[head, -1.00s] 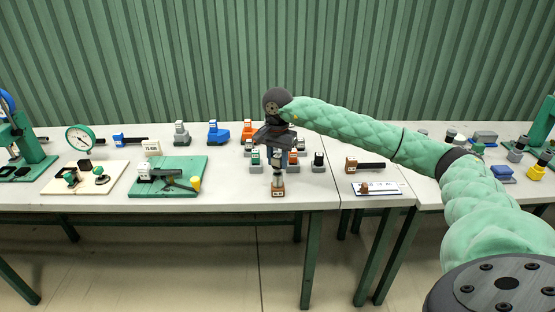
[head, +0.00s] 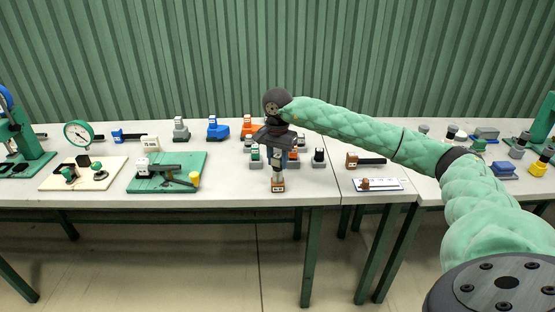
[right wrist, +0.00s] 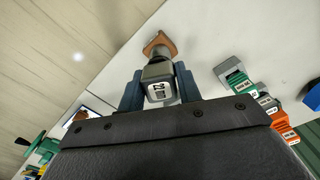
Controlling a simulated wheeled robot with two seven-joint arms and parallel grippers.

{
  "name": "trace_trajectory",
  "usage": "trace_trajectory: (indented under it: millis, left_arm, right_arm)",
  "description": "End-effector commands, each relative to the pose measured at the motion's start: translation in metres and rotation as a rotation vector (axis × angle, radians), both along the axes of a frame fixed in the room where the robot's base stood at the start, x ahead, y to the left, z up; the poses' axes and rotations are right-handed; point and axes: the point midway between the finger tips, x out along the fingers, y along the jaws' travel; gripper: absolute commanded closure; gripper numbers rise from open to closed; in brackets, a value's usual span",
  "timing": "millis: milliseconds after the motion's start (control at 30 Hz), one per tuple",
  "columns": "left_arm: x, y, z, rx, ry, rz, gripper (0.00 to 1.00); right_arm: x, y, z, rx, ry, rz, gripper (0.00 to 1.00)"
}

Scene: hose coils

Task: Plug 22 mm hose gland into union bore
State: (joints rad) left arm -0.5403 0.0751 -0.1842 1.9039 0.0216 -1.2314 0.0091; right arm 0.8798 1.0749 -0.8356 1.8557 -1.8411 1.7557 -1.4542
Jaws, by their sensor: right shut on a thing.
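My right gripper (head: 278,165) points down over the front part of the middle table. In the right wrist view its two blue fingers (right wrist: 160,88) are shut on a grey block marked 22 (right wrist: 158,82), which I take for the 22 mm hose gland. An orange-brown piece (head: 278,187) shows below the block, also at the top of the right wrist view (right wrist: 160,44). I cannot tell whether the two are joined. Which piece has the union bore is unclear. My left gripper is not in view.
Small labelled blocks (right wrist: 238,82) stand close behind the gripper. A green board with a grey fixture and yellow cup (head: 195,180) lies to the left. A brown-ended black tool (head: 366,161) and a white card (head: 376,185) lie to the right. The table's front edge is near.

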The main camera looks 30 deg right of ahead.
Motion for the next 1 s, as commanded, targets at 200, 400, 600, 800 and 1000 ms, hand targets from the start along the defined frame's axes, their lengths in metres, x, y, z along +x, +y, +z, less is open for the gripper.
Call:
trace_trajectory:
  millis: [200,400,600,800,1000]
  left_arm:
    - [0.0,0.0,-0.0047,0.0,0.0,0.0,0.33]
    - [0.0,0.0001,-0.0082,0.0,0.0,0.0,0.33]
    - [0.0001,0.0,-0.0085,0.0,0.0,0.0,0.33]
    - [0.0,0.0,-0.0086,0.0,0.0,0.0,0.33]
    - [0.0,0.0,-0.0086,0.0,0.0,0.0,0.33]
  right_arm:
    - [0.0,-0.0001,-0.0052,0.0,0.0,0.0,0.91]
    - [0.0,-0.0001,-0.0092,0.0,0.0,0.0,0.91]
    - [0.0,-0.0001,-0.01,0.0,0.0,0.0,0.91]
    - [-0.0001,-0.0001,-0.0103,0.0,0.0,0.0,0.91]
    - [-0.0002,0.0,-0.0105,0.0,0.001,0.0,0.91]
